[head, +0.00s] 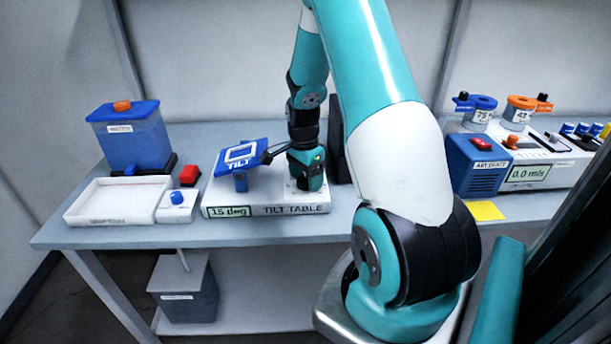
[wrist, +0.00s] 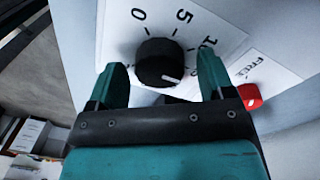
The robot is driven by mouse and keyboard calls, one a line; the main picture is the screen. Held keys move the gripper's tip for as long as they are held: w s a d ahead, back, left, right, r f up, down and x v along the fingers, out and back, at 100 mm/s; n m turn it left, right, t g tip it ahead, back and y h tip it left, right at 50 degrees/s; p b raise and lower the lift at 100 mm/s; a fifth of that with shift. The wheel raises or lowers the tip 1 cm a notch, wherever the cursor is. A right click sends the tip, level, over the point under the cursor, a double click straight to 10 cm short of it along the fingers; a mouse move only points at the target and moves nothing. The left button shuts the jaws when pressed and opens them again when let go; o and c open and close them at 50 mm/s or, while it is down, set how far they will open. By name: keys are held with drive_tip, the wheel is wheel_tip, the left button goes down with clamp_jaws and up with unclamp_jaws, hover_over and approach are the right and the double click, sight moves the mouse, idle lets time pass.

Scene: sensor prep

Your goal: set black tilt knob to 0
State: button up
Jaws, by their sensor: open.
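The black tilt knob (wrist: 158,58) is in the wrist view, on a white panel with a printed scale (wrist: 183,16) reading 0, 5 and 10. Its white pointer line points to the lower right, away from the 0 and past the 10. My gripper (wrist: 163,72) is open, with one teal finger on each side of the knob; I cannot tell whether they touch it. In the head view the tilt table (head: 290,209) has a display (head: 229,212) reading 15 deg, and its blue TILT plate (head: 262,147) is tilted. My wrist hides the knob there.
On the bench, a white tray (head: 112,216), a blue-lidded tank (head: 135,142) and a blue-knobbed box (head: 177,207) stand left. A blue box (head: 476,168) stands right.

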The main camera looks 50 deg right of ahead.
drive_tip(key=c, duration=0.9)
